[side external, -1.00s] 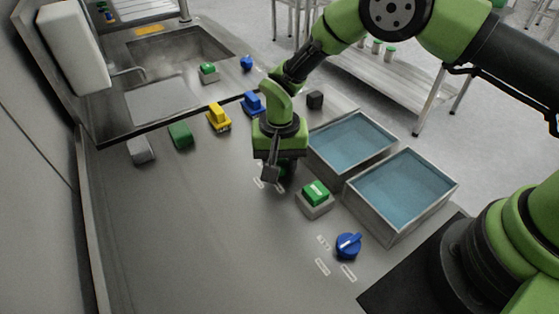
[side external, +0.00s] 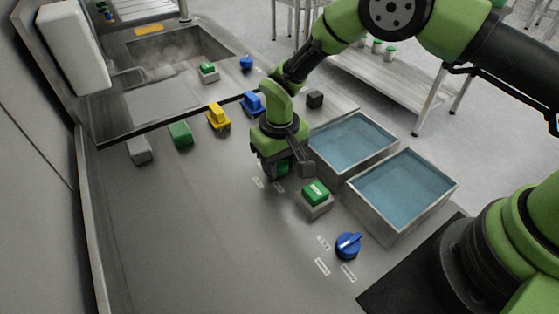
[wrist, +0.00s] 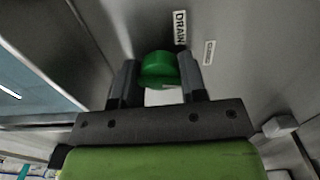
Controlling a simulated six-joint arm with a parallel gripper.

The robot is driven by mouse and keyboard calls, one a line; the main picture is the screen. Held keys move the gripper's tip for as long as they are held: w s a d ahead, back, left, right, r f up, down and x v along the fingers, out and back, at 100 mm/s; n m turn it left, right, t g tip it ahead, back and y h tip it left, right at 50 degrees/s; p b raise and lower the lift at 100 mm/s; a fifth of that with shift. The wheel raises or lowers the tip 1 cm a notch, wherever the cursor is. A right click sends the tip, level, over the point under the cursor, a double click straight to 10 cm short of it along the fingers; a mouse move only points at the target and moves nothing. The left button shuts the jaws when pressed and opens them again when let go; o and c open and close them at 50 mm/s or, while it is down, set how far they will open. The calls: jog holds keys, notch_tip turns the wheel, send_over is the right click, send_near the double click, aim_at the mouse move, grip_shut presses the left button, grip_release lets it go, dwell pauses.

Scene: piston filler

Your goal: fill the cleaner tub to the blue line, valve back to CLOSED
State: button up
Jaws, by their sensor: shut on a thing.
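My gripper (wrist: 160,82) is shut on a green knob (wrist: 158,68), seen between the fingers in the wrist view. A DRAIN label (wrist: 180,27) lies just beyond the knob, and a second, unreadable label (wrist: 209,52) lies to its right. In the side view the gripper (side external: 282,172) is low over the bench beside the tubs and mostly hides the knob. Two metal tubs hold blue-tinted liquid, a rear one (side external: 318,160) and a front one (side external: 383,231). I cannot tell which is the cleaner tub, and no blue line is clear.
A green-topped switch block (side external: 314,199) and a blue knob (side external: 348,246) stand along the front tub. Grey, green (side external: 180,134), yellow (side external: 218,117) and blue (side external: 253,103) blocks line the bench near the sink (side external: 172,57). The front-left bench is clear.

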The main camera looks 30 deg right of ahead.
aim_at(280, 164)
jog(key=shift+n, duration=1.2)
jog(key=o, duration=0.9)
jog(key=shift+o, duration=0.2)
jog(key=shift+r, duration=0.1)
notch_tip(280, 164, up, 10)
